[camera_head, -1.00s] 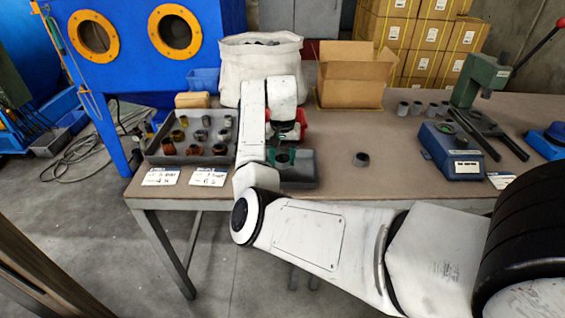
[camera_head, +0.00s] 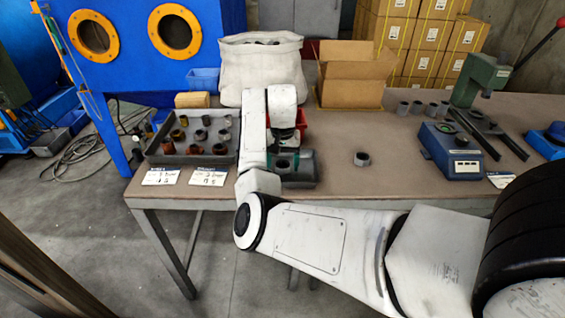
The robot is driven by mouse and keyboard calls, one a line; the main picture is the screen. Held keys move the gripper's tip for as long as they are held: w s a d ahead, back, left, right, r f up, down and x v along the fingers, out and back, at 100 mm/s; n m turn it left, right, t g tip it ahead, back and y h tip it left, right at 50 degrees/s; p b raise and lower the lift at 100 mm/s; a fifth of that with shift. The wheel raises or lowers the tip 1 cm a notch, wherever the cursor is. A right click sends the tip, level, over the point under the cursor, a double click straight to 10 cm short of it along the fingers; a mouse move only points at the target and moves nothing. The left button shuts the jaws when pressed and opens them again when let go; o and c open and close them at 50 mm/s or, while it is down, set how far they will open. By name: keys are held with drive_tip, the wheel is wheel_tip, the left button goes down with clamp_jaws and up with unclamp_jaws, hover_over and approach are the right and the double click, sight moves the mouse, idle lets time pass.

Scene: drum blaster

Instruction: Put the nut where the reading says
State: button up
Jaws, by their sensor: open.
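A dark grey nut (camera_head: 361,159) stands alone on the bench right of the middle. A blue instrument with a small display (camera_head: 463,142) stands to its right; the reading is too small to make out. A grey tray (camera_head: 160,160) at the left holds several nuts and rings, some brassy, some dark. Two white cards (camera_head: 161,176) and (camera_head: 209,177) lie at its front; their writing is not legible. My gripper (camera_head: 285,148) points down over a grey and green block (camera_head: 303,172) with a round dark piece in its top. It is open; its fingertips are hard to see.
A red bin (camera_head: 301,117) and a white sack (camera_head: 258,72) stand behind my gripper. An open carton (camera_head: 352,85) is at the back. Several grey nuts (camera_head: 417,107) stand near a green press (camera_head: 477,82). The bench around the lone nut is clear.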

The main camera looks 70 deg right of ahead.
wheel_tip(320, 180, up, 13)
drive_tip(key=p, duration=0.2)
drive_tip(key=shift+f, duration=0.15)
drive_tip(key=shift+f, duration=0.1)
idle(0.7)
